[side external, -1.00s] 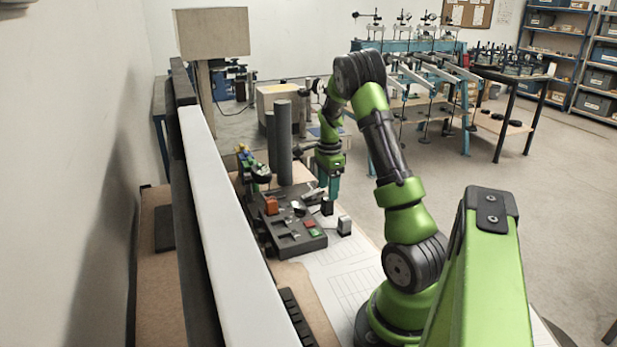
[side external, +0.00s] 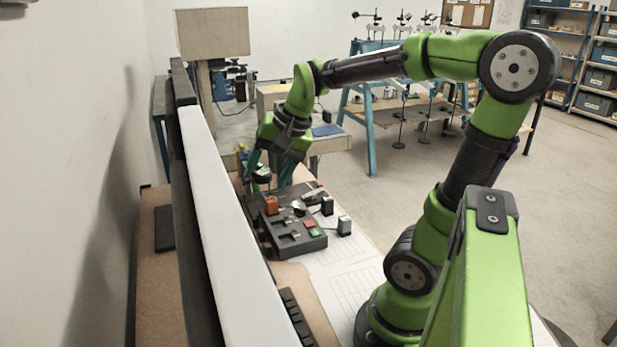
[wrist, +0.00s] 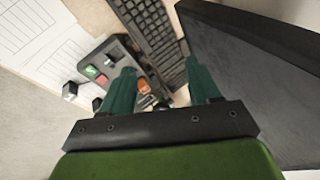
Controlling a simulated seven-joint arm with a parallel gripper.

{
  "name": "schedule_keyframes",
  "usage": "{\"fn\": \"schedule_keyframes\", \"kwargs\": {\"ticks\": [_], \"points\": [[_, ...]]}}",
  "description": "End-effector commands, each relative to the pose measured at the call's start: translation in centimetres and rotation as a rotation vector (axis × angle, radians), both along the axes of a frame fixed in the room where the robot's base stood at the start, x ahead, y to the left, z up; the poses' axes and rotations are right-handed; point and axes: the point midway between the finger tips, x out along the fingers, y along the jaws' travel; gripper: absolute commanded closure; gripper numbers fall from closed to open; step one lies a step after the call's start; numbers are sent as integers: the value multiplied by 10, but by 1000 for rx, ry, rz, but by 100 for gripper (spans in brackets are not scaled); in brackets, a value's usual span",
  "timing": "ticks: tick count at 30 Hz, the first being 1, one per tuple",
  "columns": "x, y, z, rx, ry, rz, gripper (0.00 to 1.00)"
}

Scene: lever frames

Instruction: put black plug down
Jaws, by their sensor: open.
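Two small dark blocks with pale tops, either of which could be the black plug, stand on the right of the grey panel (side external: 285,243). One block (side external: 327,206) is close to the panel's edge and the other block (side external: 344,226) is on the white sheet. In the wrist view one such block (wrist: 70,91) is at the left, and a darker one (wrist: 97,103) is partly behind the left finger. My gripper (side external: 269,180) is open and empty, above the far left end of the panel, apart from both blocks. It also shows in the wrist view (wrist: 160,72).
The panel carries an orange part (side external: 271,205), a red button (side external: 309,223) and a green button (side external: 315,233). A black keyboard (wrist: 152,35) and a dark slab (wrist: 255,75) show in the wrist view. The white printed sheet (side external: 340,275) has clear room.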

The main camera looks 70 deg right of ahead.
Motion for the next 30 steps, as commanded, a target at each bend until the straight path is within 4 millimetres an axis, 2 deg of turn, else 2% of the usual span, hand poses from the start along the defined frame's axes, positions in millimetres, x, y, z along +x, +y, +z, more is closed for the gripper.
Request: {"fn": "schedule_keyframes", "kwargs": {"ticks": [1,3,6,9,14,30], "points": [[-12,30,6,-44,-58,135,39],[-27,60,7,-108,-121,297,39],[-46,89,6,-187,-195,473,39],[-60,106,3,-244,-244,585,39],[-67,114,0,-281,-272,652,39],[-67,114,1,-279,-271,649,39]]}}
